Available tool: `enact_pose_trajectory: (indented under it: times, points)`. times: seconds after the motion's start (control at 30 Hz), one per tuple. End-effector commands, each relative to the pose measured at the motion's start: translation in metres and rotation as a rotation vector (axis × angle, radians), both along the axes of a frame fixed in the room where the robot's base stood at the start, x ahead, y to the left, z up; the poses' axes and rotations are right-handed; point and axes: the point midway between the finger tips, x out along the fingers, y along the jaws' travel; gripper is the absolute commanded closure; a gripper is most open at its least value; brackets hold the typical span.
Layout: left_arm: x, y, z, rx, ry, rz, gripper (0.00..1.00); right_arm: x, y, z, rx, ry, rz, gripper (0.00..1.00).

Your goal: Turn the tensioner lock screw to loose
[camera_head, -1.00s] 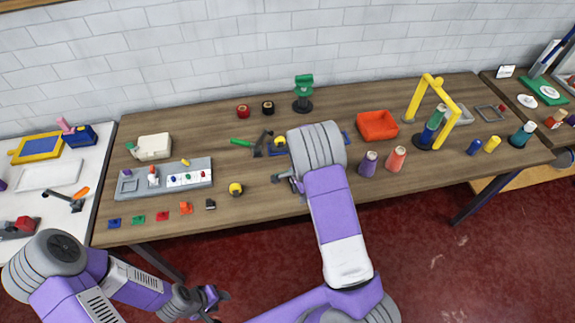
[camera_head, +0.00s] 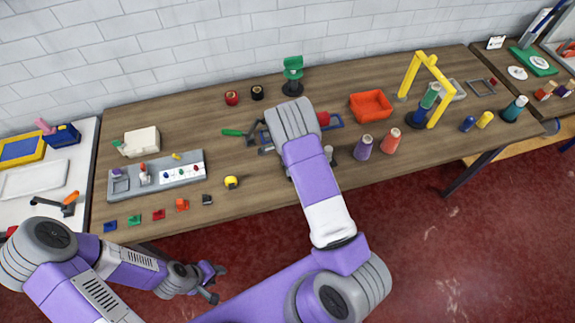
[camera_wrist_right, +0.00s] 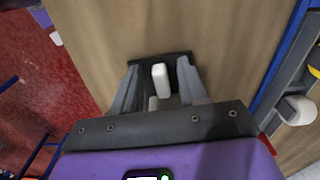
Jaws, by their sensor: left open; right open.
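In the right wrist view, a pale upright block (camera_wrist_right: 160,82), with a dark plate behind it, shows between the fingers of my right gripper (camera_wrist_right: 158,65). The fingers are apart, and I cannot tell whether they touch the block or whether it is the tensioner lock screw. In the head view my right forearm hides this gripper and the table under it. A blue-edged fixture (camera_head: 338,122) with a red part (camera_head: 323,118) shows just beyond the arm. My left gripper (camera_head: 219,282) is open and empty, in front of the table and over the red floor.
A grey panel (camera_head: 195,181) and several small coloured parts lie at the left of the table. Purple (camera_head: 363,147) and salmon (camera_head: 391,140) spools stand right of my arm. An orange bin (camera_head: 371,106) and a yellow arch (camera_head: 429,60) are farther right.

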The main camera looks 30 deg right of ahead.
Motion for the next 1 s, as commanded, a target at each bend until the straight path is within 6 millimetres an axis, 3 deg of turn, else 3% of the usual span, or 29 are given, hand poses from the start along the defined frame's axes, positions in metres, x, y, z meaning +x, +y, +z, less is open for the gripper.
enact_pose_trajectory:
  times: [0.2, 0.5, 1.0]
  points:
    - [0.0000, -0.0001, 0.0001, 0.000, 0.000, 0.000, 0.57, 0.0001, 0.0000, -0.0004, 0.000, 0.000, 0.000, 0.57]
    - [0.0000, -0.0001, 0.0001, 0.000, 0.000, 0.000, 0.57, 0.0000, 0.0000, -0.0002, 0.000, 0.000, 0.000, 1.00]
    - [0.0000, 0.0000, -0.0060, 0.000, 0.000, 0.000, 0.57, -0.0011, 0.0002, -0.0008, 0.001, -0.002, 0.094, 1.00]
